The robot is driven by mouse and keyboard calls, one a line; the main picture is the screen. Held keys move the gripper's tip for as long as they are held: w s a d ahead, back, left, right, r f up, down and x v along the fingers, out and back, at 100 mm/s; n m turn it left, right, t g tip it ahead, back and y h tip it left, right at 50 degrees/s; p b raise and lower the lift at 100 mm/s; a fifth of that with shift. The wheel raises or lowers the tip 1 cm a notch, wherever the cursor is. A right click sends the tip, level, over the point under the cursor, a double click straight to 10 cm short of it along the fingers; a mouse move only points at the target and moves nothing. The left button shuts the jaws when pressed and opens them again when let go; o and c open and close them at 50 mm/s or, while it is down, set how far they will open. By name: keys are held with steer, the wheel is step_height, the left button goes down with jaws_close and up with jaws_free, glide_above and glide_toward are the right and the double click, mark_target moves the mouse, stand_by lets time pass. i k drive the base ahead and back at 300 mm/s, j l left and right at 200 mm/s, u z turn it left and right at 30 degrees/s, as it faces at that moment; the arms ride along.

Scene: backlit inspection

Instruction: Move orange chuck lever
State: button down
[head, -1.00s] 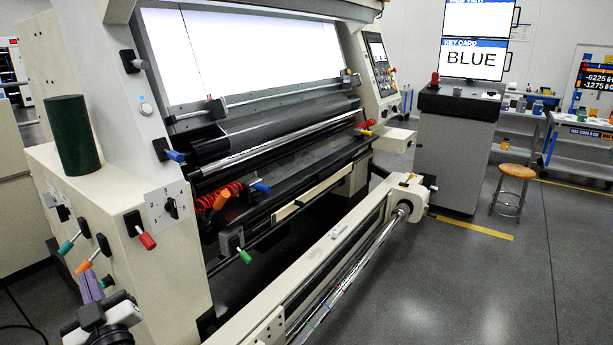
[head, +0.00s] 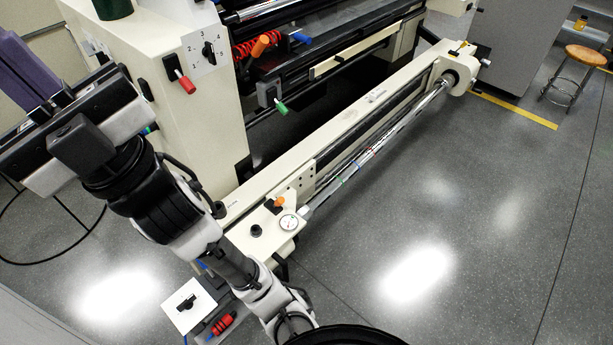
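An orange-tipped lever (head: 278,203) sits beside a round dial gauge (head: 289,222) on the near end of the long cream beam; it looks like the chuck lever. Another orange-tipped lever (head: 261,44) is higher up, inside the machine by a red coiled hose. My gripper (head: 28,65) is at the upper left, with purple fingers pointing up and left, partly cut off by the picture edge. It is well away from both orange levers. The gap between its fingers does not show clearly, and I see nothing held.
A red lever (head: 186,83), a green lever (head: 281,107) and a blue lever (head: 300,38) stick out from the machine. A low switch box (head: 189,304) stands by my arm. A stool (head: 578,70) is at the right. Floor right of the beam is clear.

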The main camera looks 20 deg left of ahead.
mark_target(280, 201)
steer(key=u, duration=0.75)
steer(key=l+z, duration=0.1)
steer(key=l, duration=0.3)
steer(key=i+l+z, duration=0.15)
steer(key=l, duration=0.3)
